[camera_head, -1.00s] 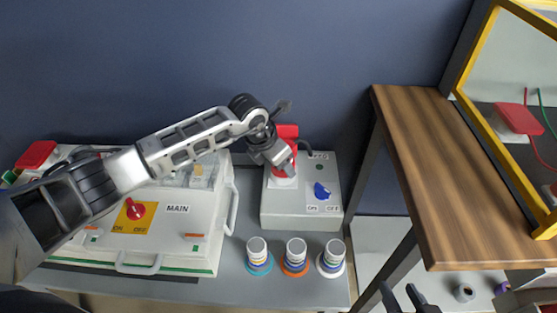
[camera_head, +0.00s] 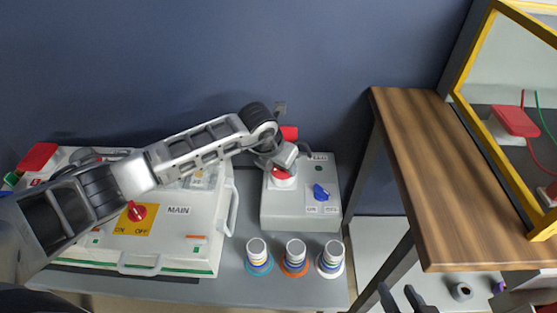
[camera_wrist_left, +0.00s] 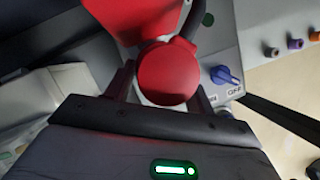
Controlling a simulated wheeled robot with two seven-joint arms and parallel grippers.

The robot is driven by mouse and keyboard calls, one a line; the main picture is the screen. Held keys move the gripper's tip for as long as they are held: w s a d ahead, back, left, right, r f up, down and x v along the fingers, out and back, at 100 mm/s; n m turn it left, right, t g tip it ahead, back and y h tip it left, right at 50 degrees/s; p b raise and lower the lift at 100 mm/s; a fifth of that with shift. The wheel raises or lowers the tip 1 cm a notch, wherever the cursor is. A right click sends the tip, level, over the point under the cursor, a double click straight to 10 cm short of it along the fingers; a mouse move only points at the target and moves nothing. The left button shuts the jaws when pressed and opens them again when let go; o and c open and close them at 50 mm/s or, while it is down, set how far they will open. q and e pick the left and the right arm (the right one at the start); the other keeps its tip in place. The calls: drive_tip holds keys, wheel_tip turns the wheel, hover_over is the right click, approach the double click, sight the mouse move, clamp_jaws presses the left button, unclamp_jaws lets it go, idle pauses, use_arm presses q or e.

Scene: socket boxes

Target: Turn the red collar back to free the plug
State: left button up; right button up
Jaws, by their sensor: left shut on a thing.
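The red collar (camera_head: 284,176) is on the grey socket box (camera_head: 300,215), mostly covered by my left gripper (camera_head: 282,168) in the head view. In the left wrist view the round red collar (camera_wrist_left: 168,75) sits between the two dark fingers of my left gripper (camera_wrist_left: 165,88), which is shut on it. A red part (camera_head: 289,132) stands behind the gripper, and a dark cable curves beside it. I cannot tell the plug apart from the collar. My right gripper (camera_head: 398,292) is open and empty at the bottom edge, partly cut off.
A blue switch (camera_head: 321,192) is on the socket box. The white MAIN box (camera_head: 175,240) with a red knob stands left. Several ringed pegs, such as the orange-based one (camera_head: 295,257), stand in front. A wooden table (camera_head: 440,180) is at the right.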

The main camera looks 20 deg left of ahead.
use_arm(q)
drive_tip(key=shift+d+n+y, duration=0.2)
drive_tip(key=shift+n+y, duration=0.2)
drive_tip(key=shift+n, duration=0.5)
drive_tip(key=n+y, duration=0.1)
drive_tip(key=n, duration=0.1)
drive_tip(key=shift+d+n, duration=0.15)
drive_tip(key=shift+n, duration=0.15)
drive_tip(key=n+y+b, duration=0.1)
drive_tip(key=n, duration=0.1)
drive_tip(key=shift+d+n, duration=0.15)
drive_tip(key=shift+n, duration=0.25)
drive_tip(key=shift+w+n, duration=0.1)
drive_tip(key=shift+n, duration=0.5)
use_arm(e)
drive_tip(key=shift+w+f, duration=0.15)
use_arm(q)
drive_tip(key=shift+y, duration=0.3)
drive_tip(key=o, duration=0.7)
drive_tip(key=p+v, duration=0.1)
drive_tip(key=v, duration=1.5)
